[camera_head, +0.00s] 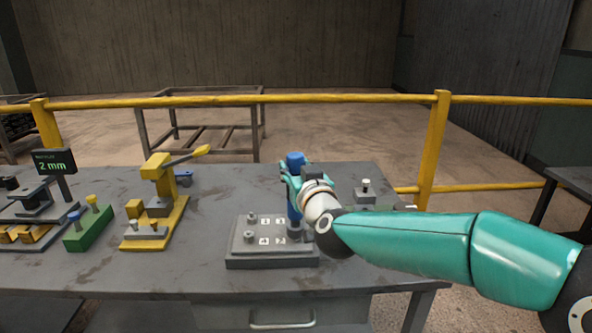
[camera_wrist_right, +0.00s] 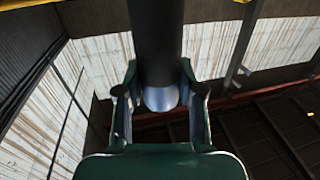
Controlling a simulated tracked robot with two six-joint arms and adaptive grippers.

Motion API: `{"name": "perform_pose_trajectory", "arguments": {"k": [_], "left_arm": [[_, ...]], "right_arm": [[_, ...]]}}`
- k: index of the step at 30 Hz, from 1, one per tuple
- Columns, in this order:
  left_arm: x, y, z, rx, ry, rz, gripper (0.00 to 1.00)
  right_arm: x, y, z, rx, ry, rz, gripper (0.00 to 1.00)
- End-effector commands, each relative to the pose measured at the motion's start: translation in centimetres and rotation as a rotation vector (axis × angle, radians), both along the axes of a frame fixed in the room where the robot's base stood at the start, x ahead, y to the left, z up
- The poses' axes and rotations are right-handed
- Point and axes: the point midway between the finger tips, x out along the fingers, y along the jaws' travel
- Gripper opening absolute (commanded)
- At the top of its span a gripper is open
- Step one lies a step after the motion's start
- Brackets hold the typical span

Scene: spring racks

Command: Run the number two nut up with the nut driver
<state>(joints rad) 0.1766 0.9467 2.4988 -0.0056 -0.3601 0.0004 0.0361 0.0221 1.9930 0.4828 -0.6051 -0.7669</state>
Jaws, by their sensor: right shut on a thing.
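My right gripper (camera_head: 296,182) is shut on the blue nut driver (camera_head: 295,160), which it holds upright over the right side of the grey numbered nut block (camera_head: 272,262). The driver's lower part reaches down close to the block near the number two label (camera_head: 280,240). I cannot tell whether its tip touches the number two nut, which is hidden by the driver and my wrist. In the right wrist view the driver shows as a dark cylinder (camera_wrist_right: 156,40) between the two fingers (camera_wrist_right: 158,100). My left gripper is not in view.
A yellow lever press (camera_head: 160,200), a green block with knobs (camera_head: 88,228) and a display reading 2 mm (camera_head: 54,161) stand at the left. A small grey block with a post (camera_head: 366,192) stands right of the driver. A yellow rail (camera_head: 330,98) runs behind the bench.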

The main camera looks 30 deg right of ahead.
Motion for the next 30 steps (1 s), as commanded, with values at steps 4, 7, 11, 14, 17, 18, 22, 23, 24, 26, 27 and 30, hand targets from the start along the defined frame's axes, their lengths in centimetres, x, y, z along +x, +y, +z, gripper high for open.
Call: {"name": "perform_pose_trajectory", "arguments": {"k": [4, 7, 11, 14, 17, 18, 22, 23, 24, 26, 27, 30], "left_arm": [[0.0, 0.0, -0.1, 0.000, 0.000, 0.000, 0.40], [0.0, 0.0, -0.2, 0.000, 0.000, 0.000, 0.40], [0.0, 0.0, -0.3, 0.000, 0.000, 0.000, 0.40], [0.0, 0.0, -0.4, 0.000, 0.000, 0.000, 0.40], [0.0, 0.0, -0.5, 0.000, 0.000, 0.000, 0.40], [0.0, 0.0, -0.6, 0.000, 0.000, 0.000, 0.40], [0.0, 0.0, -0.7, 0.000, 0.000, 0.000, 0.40], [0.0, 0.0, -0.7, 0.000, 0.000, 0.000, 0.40], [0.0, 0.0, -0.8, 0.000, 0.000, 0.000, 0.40], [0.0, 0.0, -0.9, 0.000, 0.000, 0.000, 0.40], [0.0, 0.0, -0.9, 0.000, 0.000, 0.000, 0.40], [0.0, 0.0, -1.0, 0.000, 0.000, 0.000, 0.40]], "right_arm": [[0.0, -0.1, 0.2, -0.002, -0.007, -0.002, 0.00], [0.0, -0.1, 0.1, -0.002, -0.007, -0.002, 0.00], [0.0, -0.1, -0.1, -0.002, -0.007, -0.002, 0.00], [0.0, -0.1, -0.2, -0.002, -0.007, -0.002, 0.00], [0.0, -0.1, -0.4, -0.002, -0.007, -0.002, 0.00], [0.0, -0.1, -0.4, -0.002, -0.007, -0.002, 0.00], [0.0, -0.1, -0.6, -0.002, -0.007, -0.002, 0.00], [0.0, -0.1, -0.6, -0.002, -0.007, -0.002, 0.00], [0.0, -0.1, -0.7, -0.002, -0.007, -0.002, 0.00], [0.0, -0.1, -0.7, -0.002, -0.006, -0.002, 0.00], [0.0, -0.1, -0.8, -0.002, -0.006, -0.002, 0.00], [0.0, -0.1, -0.9, -0.002, -0.006, -0.002, 0.00]]}}
